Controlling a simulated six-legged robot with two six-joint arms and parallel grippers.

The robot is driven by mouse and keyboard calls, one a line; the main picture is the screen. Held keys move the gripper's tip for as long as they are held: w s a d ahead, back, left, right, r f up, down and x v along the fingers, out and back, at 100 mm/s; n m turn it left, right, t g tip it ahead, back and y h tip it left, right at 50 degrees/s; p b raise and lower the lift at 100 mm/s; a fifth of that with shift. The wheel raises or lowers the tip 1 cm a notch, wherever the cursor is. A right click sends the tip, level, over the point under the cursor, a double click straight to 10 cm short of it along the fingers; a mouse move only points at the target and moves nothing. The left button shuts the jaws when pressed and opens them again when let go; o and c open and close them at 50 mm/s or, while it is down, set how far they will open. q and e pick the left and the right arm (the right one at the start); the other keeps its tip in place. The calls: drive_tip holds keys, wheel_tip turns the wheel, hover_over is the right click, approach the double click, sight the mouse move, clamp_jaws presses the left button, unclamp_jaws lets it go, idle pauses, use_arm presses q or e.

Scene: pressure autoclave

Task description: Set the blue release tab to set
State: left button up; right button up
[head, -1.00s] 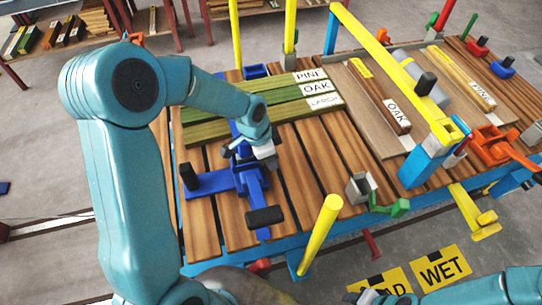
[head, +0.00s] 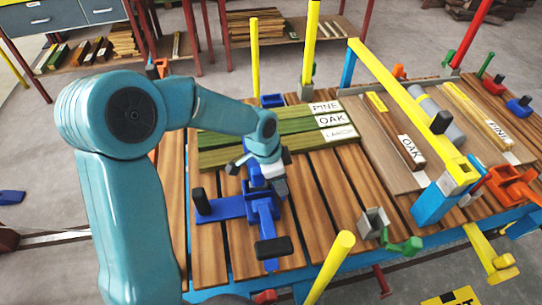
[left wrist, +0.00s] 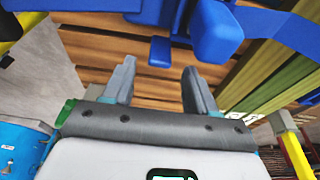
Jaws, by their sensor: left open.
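A blue mechanism (head: 228,207) with black-ended handles lies on the wooden slats of the table, under and beside my left gripper (head: 270,180). In the left wrist view my left gripper (left wrist: 160,84) is open and empty, its two grey fingers apart. A small blue tab (left wrist: 160,51) shows just beyond and between the fingertips, with a larger rounded blue block (left wrist: 218,38) to its right. I cannot tell for sure which blue part is the release tab, nor its setting. No contact is visible. My right gripper is out of view.
Green boards with PINE, OAK and LARCH labels (head: 333,120) lie behind the blue mechanism. Yellow posts (head: 330,268) stand at the table's front and back. A yellow bar (head: 398,95) spans the right side. Bare slats (head: 325,205) lie right of the mechanism.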

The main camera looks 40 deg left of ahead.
use_arm(q)
drive_tip(key=p+v, duration=0.1)
drive_tip(key=v, duration=1)
drive_tip(key=shift+r, duration=0.25)
drive_tip(key=shift+s+a, duration=0.1)
drive_tip(key=shift+s, duration=0.05)
